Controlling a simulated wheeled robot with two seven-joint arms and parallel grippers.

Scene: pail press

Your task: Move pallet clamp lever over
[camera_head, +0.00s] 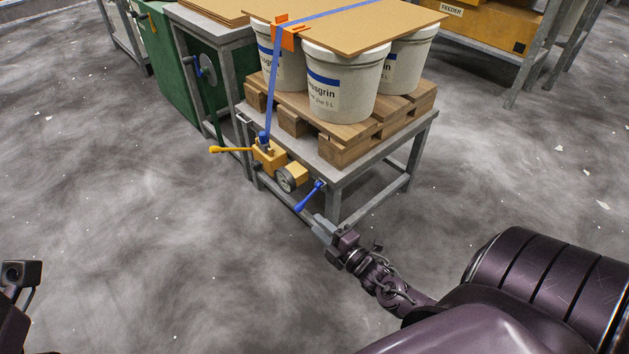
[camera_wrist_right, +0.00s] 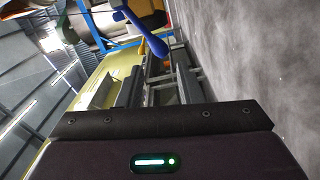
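A lever with a blue handle (camera_head: 308,197) sits at the front edge of the grey metal table (camera_head: 345,176), its handle slanting down to the left. A lever with a yellow handle (camera_head: 230,150) sticks out to the left of a yellow block beside it. I cannot tell for sure which is the clamp lever. My right gripper (camera_head: 322,226) is just below and right of the blue handle, apart from it. The blue handle also shows at the top of the right wrist view (camera_wrist_right: 142,30). The right fingers are too small to tell open or shut.
White pails (camera_head: 343,84) stand on a wooden pallet (camera_head: 345,148) under a brown board (camera_head: 345,25) with a blue strap. A round dark knob (camera_head: 286,181) sits between the levers. A green cabinet (camera_head: 172,65) stands at left. The floor in front is clear.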

